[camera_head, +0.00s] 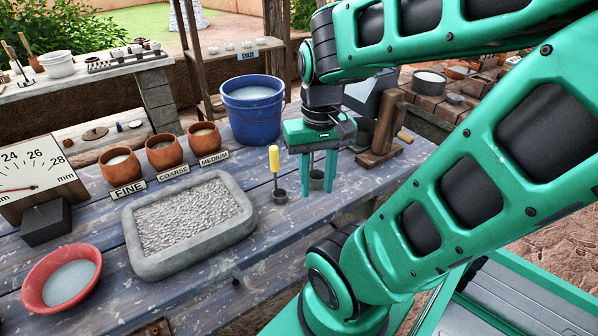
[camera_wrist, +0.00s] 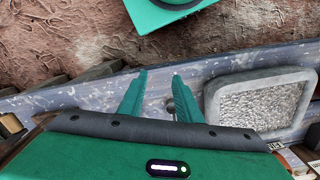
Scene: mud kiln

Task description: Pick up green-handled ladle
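My gripper (camera_head: 318,190) points down over the blue-grey plank table, its two green fingers apart. A small grey ladle cup (camera_head: 317,180) shows between the fingers in the head view; its handle is hidden or blends into the green gripper, so I cannot tell its colour. Contact with the fingers is not clear. A second ladle with an upright yellow handle (camera_head: 274,159) and a dark cup stands just left of my gripper. In the wrist view my gripper (camera_wrist: 160,75) is also open, with a small dark object (camera_wrist: 170,106) partly hidden beside the right finger.
A blue bucket (camera_head: 253,112) stands behind the ladles. A stone tray of gravel (camera_head: 247,228), labelled clay pots (camera_head: 165,155), a red bowl (camera_head: 30,290) and a dial gauge (camera_head: 40,178) lie leftward. A wooden stand (camera_head: 384,135) is close on the right.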

